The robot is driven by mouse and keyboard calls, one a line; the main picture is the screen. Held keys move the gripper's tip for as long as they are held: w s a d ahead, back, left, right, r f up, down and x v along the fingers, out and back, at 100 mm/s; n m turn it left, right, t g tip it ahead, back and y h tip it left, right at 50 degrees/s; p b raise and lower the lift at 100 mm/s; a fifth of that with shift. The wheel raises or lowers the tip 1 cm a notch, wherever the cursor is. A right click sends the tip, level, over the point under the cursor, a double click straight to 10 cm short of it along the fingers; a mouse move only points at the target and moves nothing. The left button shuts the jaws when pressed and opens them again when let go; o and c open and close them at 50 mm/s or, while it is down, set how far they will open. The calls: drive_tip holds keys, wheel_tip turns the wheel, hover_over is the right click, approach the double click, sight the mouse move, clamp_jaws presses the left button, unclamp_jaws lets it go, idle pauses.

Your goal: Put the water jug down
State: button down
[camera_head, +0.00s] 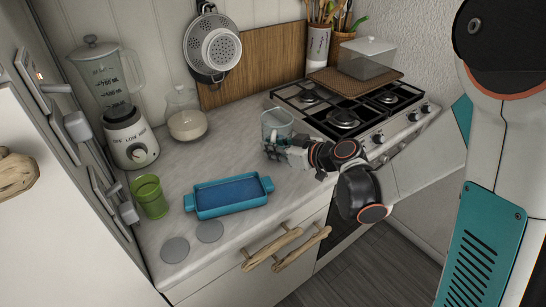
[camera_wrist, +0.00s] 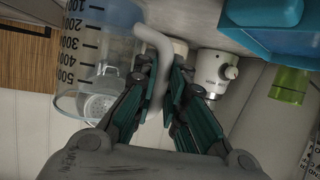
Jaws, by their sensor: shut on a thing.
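The water jug (camera_head: 277,121) is clear with a bluish tint, and stands out at the left front of the stove in the head view. In the wrist view the jug (camera_wrist: 90,60) shows printed volume marks and a pale handle (camera_wrist: 159,45). My gripper (camera_head: 273,151) is at the jug's near side. In the wrist view my gripper's fingers (camera_wrist: 164,80) are closed around the handle from both sides. The jug's base is partly hidden behind my gripper, so I cannot tell whether it touches the counter.
The counter (camera_head: 240,150) has free room left of the jug. A blue tray (camera_head: 230,197), a green cup (camera_head: 150,197), a blender (camera_head: 127,135) and a glass jar (camera_head: 186,120) stand on it. The stove (camera_head: 345,118) is to the right, bearing a clear-lidded box (camera_head: 367,58).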

drive_tip(key=shift+f+b, duration=0.3)
drive_tip(key=shift+f, duration=0.9)
drive_tip(key=shift+f, duration=0.1)
drive_tip(key=c, duration=1.6)
unclamp_jaws()
drive_tip(key=shift+c, duration=0.2)
